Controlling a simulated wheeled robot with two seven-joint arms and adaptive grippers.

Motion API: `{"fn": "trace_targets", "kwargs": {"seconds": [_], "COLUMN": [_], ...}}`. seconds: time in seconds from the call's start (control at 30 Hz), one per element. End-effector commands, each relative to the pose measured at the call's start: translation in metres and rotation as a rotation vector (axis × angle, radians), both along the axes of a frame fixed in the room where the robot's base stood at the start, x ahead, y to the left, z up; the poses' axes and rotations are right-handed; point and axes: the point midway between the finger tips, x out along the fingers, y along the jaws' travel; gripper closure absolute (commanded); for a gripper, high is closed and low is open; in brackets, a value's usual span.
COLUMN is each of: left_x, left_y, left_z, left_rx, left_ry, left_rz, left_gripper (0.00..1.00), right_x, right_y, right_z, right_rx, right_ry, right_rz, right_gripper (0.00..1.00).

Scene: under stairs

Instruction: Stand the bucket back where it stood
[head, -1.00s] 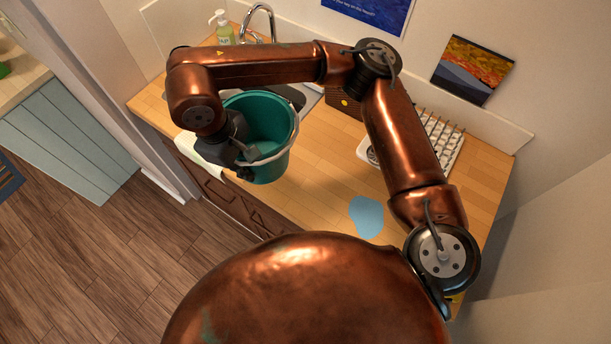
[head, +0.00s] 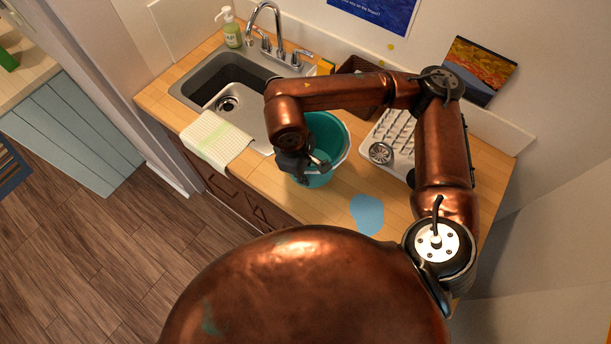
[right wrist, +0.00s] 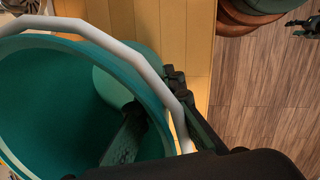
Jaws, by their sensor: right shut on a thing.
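The teal bucket (head: 329,128) with its white handle is over the middle of the wooden counter. It also shows large in the right wrist view (right wrist: 60,95). My right gripper (head: 315,165) is shut on the bucket's near side at the rim; in the wrist view one dark finger shows inside the bucket. The bucket looks close to upright; I cannot tell whether its base touches the counter. A flat light-blue patch (head: 367,213) lies on the counter to the right of and nearer than the bucket. A dark gripper, apparently my left (right wrist: 304,26), shows small in the wrist view; its jaws are unclear.
The sink (head: 222,88) with its tap is on the left, a striped cloth (head: 216,138) over the front edge. A white rack (head: 392,128) with a round metal strainer (head: 380,153) stands right of the bucket. A brown crate (head: 352,90) is behind. Counter around the blue patch is clear.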

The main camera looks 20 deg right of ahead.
Motion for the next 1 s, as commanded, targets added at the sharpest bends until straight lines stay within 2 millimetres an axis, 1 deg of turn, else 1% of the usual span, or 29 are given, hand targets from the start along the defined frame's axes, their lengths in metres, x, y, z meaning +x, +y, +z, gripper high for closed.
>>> {"fn": "trace_targets", "kwargs": {"seconds": [0.1,0.33,0.47,0.5,0.73,1.0], "left_x": [0.007,0.007,0.004,0.003,0.0,0.0], "left_y": [-0.001,-0.001,-0.001,-0.001,-0.001,-0.001], "left_z": [0.004,0.003,-0.001,-0.001,-0.001,0.0], "left_rx": [-0.001,-0.001,-0.001,0.0,-0.001,-0.001], "left_ry": [-0.01,-0.01,-0.005,-0.004,-0.001,-0.001], "left_rz": [-0.001,-0.001,-0.001,-0.001,-0.001,-0.001], "left_gripper": [0.6,0.6,0.6,0.6,0.6,0.6], "right_x": [0.0,0.001,0.001,0.0,0.0,0.0], "right_y": [0.0,0.0,0.0,0.0,0.0,0.0], "right_z": [-0.012,-0.014,-0.017,-0.017,-0.016,-0.015], "right_rx": [-0.001,0.0,-0.001,-0.001,-0.001,-0.001], "right_ry": [0.0,-0.002,-0.001,-0.001,-0.001,-0.001], "right_rz": [-0.002,-0.001,-0.001,-0.001,-0.001,-0.001], "right_gripper": [1.0,1.0,1.0,0.9,0.74,0.74]}}
